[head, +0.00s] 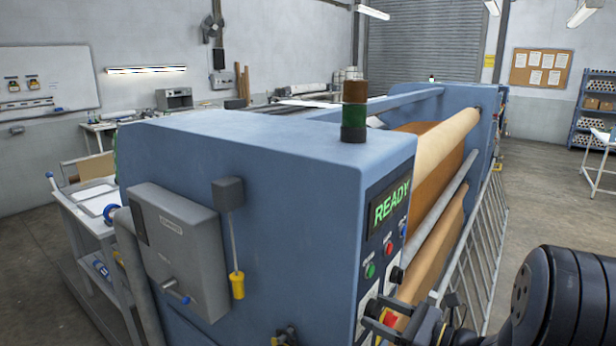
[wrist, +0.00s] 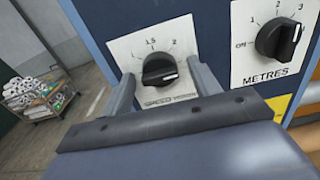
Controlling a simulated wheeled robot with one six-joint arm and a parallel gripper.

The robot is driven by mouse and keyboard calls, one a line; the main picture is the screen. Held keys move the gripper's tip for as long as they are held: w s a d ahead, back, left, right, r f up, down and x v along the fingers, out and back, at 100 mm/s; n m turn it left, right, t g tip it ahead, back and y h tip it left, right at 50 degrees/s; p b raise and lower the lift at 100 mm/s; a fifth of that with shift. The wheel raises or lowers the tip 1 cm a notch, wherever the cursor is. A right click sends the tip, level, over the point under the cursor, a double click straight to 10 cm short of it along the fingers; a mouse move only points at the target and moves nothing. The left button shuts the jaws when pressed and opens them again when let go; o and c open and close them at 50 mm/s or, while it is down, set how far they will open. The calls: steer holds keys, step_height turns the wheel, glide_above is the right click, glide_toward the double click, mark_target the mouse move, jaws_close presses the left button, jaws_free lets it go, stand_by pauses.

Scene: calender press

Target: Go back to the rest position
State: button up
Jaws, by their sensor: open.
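My gripper (wrist: 164,78) is open in the wrist view, with one finger on each side of a black speed knob (wrist: 160,70) on a white dial plate. The picture does not show whether the fingers touch the knob. Its white mark points to the right; 1.5 and 2 are printed above it. In the head view, my dark arm fills the lower right corner, and its gripper end is at the press's control panel, partly hard to make out.
The blue press (head: 250,150) fills the middle, with a lit READY display (head: 391,203). A METRES knob (wrist: 278,38) sits right of the speed dial. A barred guard (head: 480,250) runs along the press's right side. Open floor lies beyond it. A loaded trolley (wrist: 40,97) stands at left.

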steer(key=b+v, duration=0.2)
steer(key=v, duration=0.9)
steer(key=p+x, duration=0.2)
steer(key=x, duration=0.9)
steer(key=shift+a+r, duration=0.1)
steer(key=n+b, duration=1.7)
steer(key=n, duration=0.3)
steer(key=shift+b, duration=0.3)
